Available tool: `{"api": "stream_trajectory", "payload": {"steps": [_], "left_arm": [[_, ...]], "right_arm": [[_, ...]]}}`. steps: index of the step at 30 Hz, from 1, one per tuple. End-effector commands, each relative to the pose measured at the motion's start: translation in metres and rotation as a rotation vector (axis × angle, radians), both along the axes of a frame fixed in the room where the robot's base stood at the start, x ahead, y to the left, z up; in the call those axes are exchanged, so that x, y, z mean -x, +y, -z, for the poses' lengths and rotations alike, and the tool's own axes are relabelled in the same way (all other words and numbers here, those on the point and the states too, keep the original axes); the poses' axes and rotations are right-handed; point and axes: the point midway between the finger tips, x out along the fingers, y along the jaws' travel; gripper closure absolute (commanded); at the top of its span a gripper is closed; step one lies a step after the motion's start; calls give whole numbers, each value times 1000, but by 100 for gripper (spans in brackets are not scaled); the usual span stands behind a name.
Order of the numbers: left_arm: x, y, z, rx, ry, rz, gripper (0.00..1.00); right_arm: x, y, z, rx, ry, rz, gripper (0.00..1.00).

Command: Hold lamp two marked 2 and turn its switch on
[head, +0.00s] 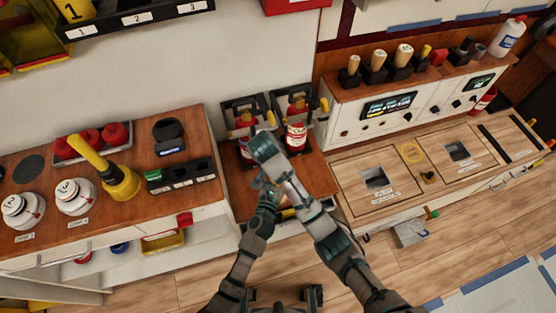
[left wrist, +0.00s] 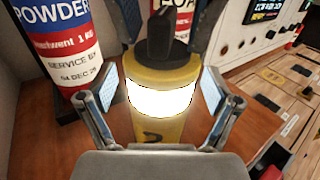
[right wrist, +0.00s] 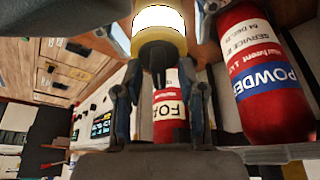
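Lamp two (left wrist: 162,72) is a yellow cylinder with a glowing white band, a black switch (left wrist: 160,38) on top and a partly visible dark mark low on its front. In the head view my left gripper (head: 268,195) and arms hide most of the lamp.
Red extinguishers stand close behind, one marked POWDER (left wrist: 62,45) and one marked FOAM (right wrist: 168,115). They stand on a wooden top (head: 235,185). A panel bench (head: 440,165) is at right.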

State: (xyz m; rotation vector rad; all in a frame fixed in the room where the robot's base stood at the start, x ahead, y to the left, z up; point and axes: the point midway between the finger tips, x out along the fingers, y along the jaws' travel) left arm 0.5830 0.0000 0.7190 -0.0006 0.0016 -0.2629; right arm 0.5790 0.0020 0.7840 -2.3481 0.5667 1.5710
Motion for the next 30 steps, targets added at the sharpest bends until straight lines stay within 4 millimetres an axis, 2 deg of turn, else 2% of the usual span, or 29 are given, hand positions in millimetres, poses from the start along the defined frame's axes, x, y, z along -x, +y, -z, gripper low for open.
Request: {"api": "stream_trajectory", "payload": {"steps": [7,11,24,30], "left_arm": [[0,0,0,0,0,0,9],[9,3,0,-1,0,1,9],[95,26,2,0,3,0,9],[113,31,2,0,2,0,9]], "right_arm": [[0,0,0,0,0,0,60],[0,0,0,0,0,0,60],[0,0,0,0,0,0,60],[0,0,0,0,1,0,60]]}}
